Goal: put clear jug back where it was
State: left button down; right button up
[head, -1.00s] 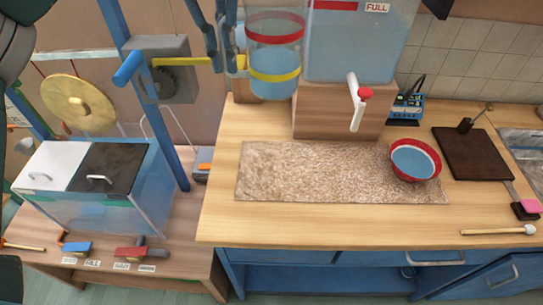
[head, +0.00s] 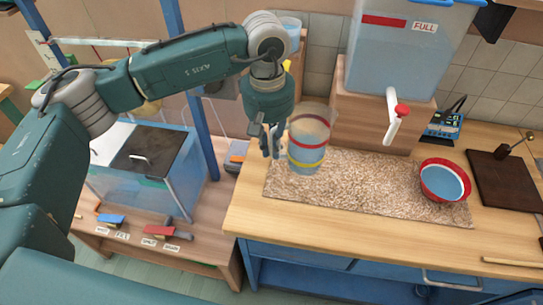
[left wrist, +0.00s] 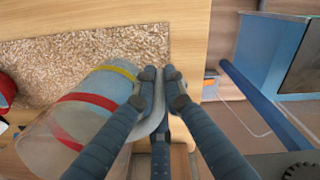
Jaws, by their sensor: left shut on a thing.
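The clear jug (head: 309,130) has a red band and a yellow band, and looks bluish below the red one. It is upright over the left end of the speckled mat (head: 375,190); I cannot tell whether its base touches the mat. My left gripper (head: 270,150) is on the jug's left side, shut on its handle. In the left wrist view the fingers (left wrist: 160,82) close around the handle, and the jug (left wrist: 85,105) extends to the lower left. My right gripper is not in view.
A large tank (head: 405,50) with a red-handled tap (head: 397,120) stands on a wooden block behind the mat. A red-rimmed bowl (head: 445,180) sits at the mat's right end. A dark board (head: 507,180) lies further right. A glass-sided box (head: 145,165) is on the lower left bench.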

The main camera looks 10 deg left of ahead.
pick_arm(q)
jog(key=shift+f, duration=0.9)
notch_tip(320, 180, down, 3)
jog(key=shift+f+p, duration=0.15)
jog(key=shift+p, duration=0.55)
jog(key=shift+f, duration=0.25)
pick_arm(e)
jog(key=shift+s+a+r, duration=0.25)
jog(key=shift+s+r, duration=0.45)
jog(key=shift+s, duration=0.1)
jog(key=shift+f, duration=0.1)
pick_arm(q)
jog(key=c, duration=1.8)
grip_release()
jog(key=shift+f, duration=0.1)
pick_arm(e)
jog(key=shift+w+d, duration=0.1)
